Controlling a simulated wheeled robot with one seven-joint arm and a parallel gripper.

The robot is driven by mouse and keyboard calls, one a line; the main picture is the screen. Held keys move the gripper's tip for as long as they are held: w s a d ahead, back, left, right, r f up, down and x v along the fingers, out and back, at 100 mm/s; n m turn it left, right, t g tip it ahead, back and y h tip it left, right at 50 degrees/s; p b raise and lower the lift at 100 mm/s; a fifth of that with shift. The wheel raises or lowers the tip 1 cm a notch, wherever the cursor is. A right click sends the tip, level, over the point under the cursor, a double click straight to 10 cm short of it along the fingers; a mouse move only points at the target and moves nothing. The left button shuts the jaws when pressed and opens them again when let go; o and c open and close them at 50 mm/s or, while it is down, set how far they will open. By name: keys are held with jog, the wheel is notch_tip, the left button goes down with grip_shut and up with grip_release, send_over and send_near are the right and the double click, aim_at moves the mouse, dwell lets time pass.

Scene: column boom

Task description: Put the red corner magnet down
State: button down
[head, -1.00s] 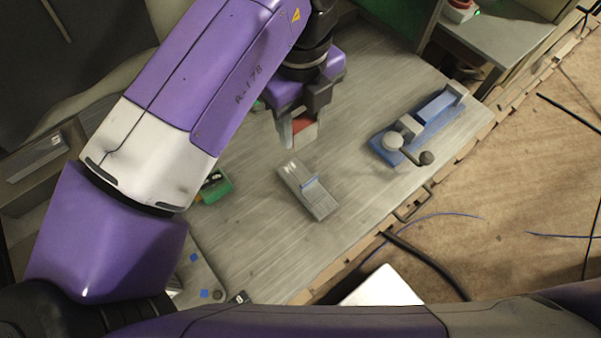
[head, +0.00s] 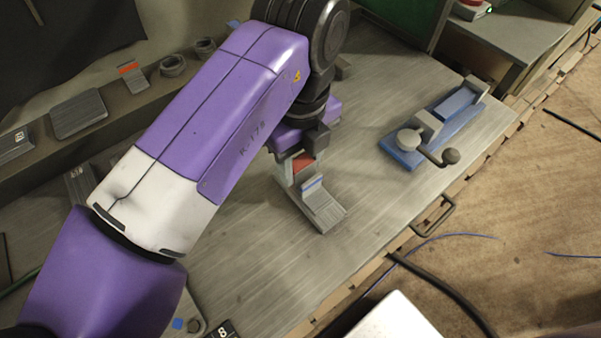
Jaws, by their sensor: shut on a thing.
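The red corner magnet (head: 302,162) shows as a small red patch between the fingers of my gripper (head: 297,172). My gripper is shut on it, pointing down over the workbench (head: 260,265). The magnet is partly hidden by the fingers. My gripper overlaps the far end of a grey metal block with a blue stripe (head: 322,208) in this view. I cannot tell whether the magnet touches the block or the bench.
A blue vise (head: 408,152) with a crank handle stands to the right on the bench. A shelf with several small items, including a grey plate (head: 78,113), runs along the upper left. The bench front is clear.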

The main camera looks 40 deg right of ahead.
aim_at(301, 163)
jog(key=shift+f+b, duration=0.4)
jog(key=shift+f, duration=0.65)
jog(key=shift+f, duration=0.1)
jog(key=shift+f, duration=0.1)
jog(key=c, duration=0.8)
grip_release()
jog(key=shift+o, duration=0.2)
notch_tip(301, 163, up, 12)
jog(key=shift+r+p, duration=0.2)
jog(key=shift+p, duration=0.4)
jog(key=shift+s, duration=0.1)
